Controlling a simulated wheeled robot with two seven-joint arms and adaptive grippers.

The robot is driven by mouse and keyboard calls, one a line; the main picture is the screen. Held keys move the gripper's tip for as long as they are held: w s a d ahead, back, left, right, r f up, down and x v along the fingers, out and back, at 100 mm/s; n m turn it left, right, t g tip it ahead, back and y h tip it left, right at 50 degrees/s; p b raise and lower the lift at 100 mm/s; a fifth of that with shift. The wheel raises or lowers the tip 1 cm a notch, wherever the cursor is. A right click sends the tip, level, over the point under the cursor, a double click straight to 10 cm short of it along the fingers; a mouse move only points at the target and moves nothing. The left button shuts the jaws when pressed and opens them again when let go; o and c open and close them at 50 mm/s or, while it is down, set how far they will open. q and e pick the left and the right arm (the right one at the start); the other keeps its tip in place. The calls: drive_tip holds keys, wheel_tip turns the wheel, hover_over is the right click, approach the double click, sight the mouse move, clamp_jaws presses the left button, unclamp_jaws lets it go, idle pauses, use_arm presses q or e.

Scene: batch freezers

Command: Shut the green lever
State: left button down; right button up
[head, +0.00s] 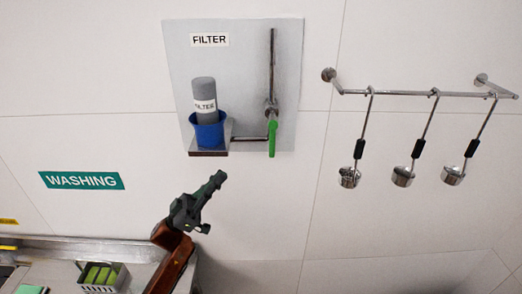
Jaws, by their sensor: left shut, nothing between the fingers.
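The green lever (272,138) hangs straight down from a metal pipe fitting on the grey wall panel (252,60), right of the filter shelf. My left gripper (219,177) is shut and empty, pointing up and to the right. In the picture it is below and left of the lever, apart from it. My right gripper does not show.
A grey filter cylinder (204,93) stands in a blue cup (208,131) on a small shelf (209,153) just left of the lever. Several ladles (403,177) hang from a rail (415,94) at the right. A counter with a basket (103,277) is at lower left.

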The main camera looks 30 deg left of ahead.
use_arm(q)
drive_tip(key=p, duration=0.4)
approach(272, 134)
drive_tip(key=w+r, duration=0.1)
drive_tip(key=w, duration=0.1)
drive_tip(key=shift+w+d+r, duration=0.3)
drive_tip(key=shift+w+d, duration=0.35)
drive_tip(key=shift+d, duration=0.25)
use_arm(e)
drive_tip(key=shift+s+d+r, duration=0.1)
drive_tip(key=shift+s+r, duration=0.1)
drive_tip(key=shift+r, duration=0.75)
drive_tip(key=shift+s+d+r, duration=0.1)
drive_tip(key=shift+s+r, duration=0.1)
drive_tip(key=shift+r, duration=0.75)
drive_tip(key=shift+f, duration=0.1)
